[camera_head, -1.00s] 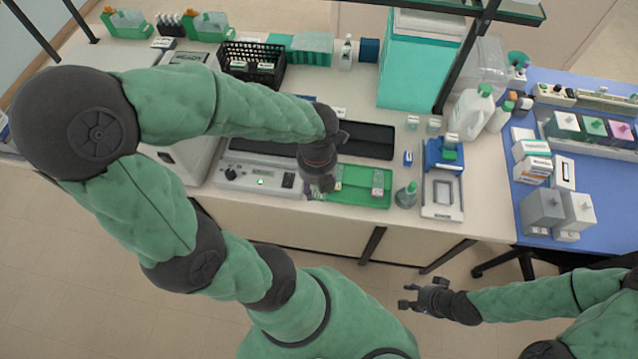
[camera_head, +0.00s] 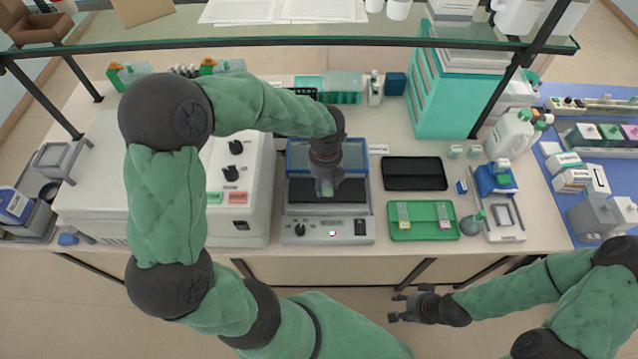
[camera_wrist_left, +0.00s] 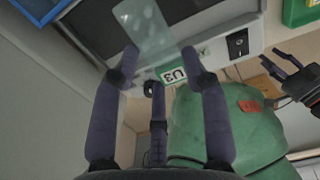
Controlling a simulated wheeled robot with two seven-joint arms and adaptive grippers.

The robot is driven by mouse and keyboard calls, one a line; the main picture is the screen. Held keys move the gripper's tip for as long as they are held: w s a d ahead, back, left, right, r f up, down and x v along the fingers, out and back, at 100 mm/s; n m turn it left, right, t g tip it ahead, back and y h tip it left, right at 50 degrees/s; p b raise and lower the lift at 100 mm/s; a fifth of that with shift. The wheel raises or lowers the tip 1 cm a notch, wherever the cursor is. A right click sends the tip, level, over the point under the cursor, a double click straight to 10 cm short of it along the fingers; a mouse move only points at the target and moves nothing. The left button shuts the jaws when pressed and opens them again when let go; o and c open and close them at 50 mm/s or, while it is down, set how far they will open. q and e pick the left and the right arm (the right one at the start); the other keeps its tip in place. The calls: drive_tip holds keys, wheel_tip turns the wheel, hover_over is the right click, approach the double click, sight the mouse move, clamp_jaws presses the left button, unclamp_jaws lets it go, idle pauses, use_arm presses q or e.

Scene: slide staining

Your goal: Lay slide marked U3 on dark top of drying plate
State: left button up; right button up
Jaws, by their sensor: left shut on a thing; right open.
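My left gripper (camera_head: 325,187) is shut on the slide marked U3 (camera_wrist_left: 173,74), over the drying plate's dark top (camera_head: 352,192). I cannot tell whether the glass touches the plate. The drying plate's grey body (camera_head: 310,232) has a knob and a lit green button in front. My right gripper (camera_head: 402,306) is open and empty, in front of the bench.
A green tray (camera_head: 424,234) with other slides lies right of the plate, below a black tray (camera_head: 414,173). A white machine (camera_head: 240,190) stands close on the left. A glass shelf (camera_head: 250,50) crosses above the bench's back.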

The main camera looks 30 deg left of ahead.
sight(325, 201)
use_arm(q)
drive_tip(key=shift+d+f+b, duration=0.15)
drive_tip(key=shift+f+b, duration=0.35)
drive_tip(key=shift+f, duration=0.1)
wheel_tip(325, 201, down, 3)
drive_tip(key=b, duration=0.3)
drive_tip(key=shift+f, duration=0.2)
drive_tip(key=shift+f+b, duration=0.8)
drive_tip(key=shift+f, duration=0.3)
drive_tip(key=shift+f, duration=0.3)
drive_tip(key=o, duration=1.2)
wheel_tip(325, 201, up, 12)
